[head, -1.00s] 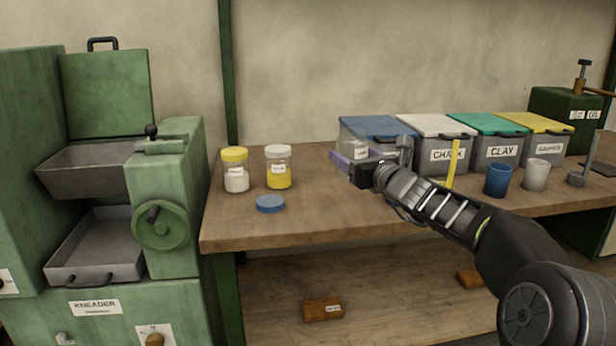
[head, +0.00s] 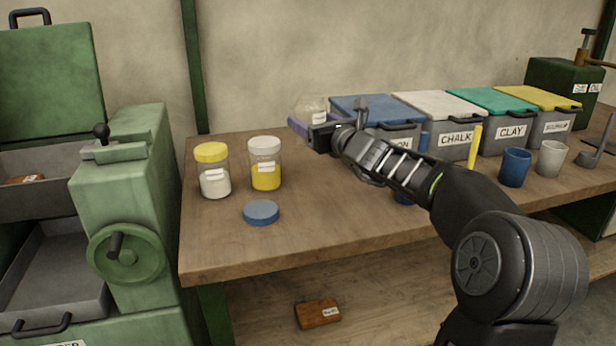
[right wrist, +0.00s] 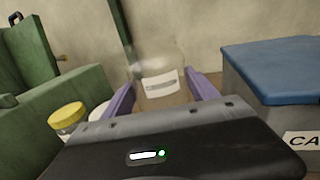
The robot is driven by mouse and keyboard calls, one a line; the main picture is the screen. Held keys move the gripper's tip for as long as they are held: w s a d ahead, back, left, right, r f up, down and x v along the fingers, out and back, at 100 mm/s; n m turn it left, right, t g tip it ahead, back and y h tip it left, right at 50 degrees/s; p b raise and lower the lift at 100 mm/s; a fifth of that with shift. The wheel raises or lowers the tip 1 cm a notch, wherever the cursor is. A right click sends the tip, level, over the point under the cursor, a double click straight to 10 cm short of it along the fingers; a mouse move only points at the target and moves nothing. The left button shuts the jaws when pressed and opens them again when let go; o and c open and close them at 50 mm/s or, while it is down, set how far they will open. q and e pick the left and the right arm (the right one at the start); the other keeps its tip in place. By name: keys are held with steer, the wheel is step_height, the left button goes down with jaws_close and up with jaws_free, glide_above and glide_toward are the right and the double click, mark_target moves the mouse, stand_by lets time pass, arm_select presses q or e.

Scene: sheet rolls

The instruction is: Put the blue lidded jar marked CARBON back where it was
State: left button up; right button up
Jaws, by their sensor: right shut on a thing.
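A clear jar (head: 311,108) with a white label is between the purple fingers of my right gripper (head: 308,124), which is shut on it. The jar looks empty and upright, left of the blue-lidded bin (head: 372,108), whose label is partly hidden by my arm. In the right wrist view the jar (right wrist: 158,82) shows between both fingers; its label is not readable and no blue lid shows on it. I cannot tell whether it touches the bench. A loose blue lid (head: 261,212) lies on the bench (head: 235,245) near its front. My left gripper is not in view.
A yellow-lidded jar (head: 213,170) and a white-lidded jar (head: 265,163) stand left of my gripper. The CHALK bin (head: 455,135), CLAY bin (head: 510,130) and several cups are to the right. The green kneader (head: 125,200) stands left of the bench.

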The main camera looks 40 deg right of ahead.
step_height(320, 180, down, 5)
steer(key=shift+r+b, duration=0.2)
steer(key=shift+b, duration=1)
steer(key=shift+f, duration=0.15)
step_height(320, 180, down, 4)
steer(key=shift+f+b, duration=0.1)
steer(key=shift+b, duration=0.9)
steer(key=shift+f, duration=0.4)
steer(key=shift+f, duration=0.15)
steer(key=o, duration=1.9)
